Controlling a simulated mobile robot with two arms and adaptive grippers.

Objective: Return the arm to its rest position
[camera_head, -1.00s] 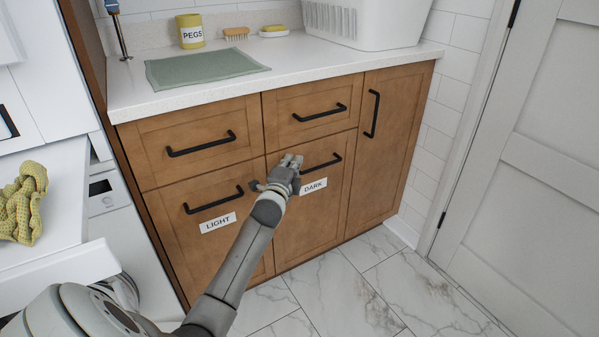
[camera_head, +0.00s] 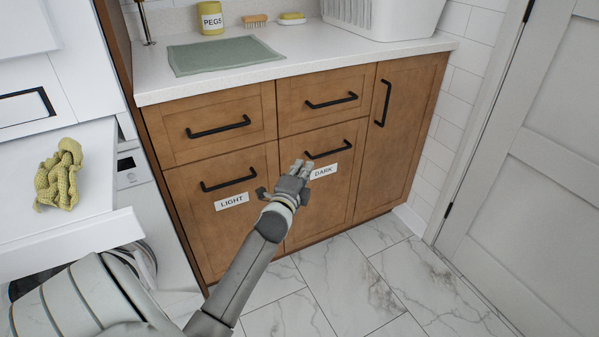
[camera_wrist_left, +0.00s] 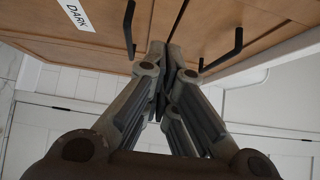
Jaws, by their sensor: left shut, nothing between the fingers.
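My left gripper (camera_head: 298,172) is in front of the wooden cabinet, between the drawer fronts labelled LIGHT (camera_head: 232,201) and DARK (camera_head: 323,171). Its fingers are together with nothing between them, as the left wrist view also shows (camera_wrist_left: 163,55). My left arm (camera_head: 250,265) reaches up from the bottom left of the head view. The black handle of the DARK front (camera_head: 328,149) is just right of the fingertips; whether they touch it cannot be told. My right gripper is in neither view.
The white counter (camera_head: 300,68) holds a green mat (camera_head: 225,56), a yellow PEGS tin (camera_head: 211,18), a brush (camera_head: 255,20) and a white basket (camera_head: 390,18). A yellow cloth (camera_head: 60,175) lies on a white surface at left. A door (camera_head: 530,150) stands at right. The marble floor (camera_head: 350,285) is clear.

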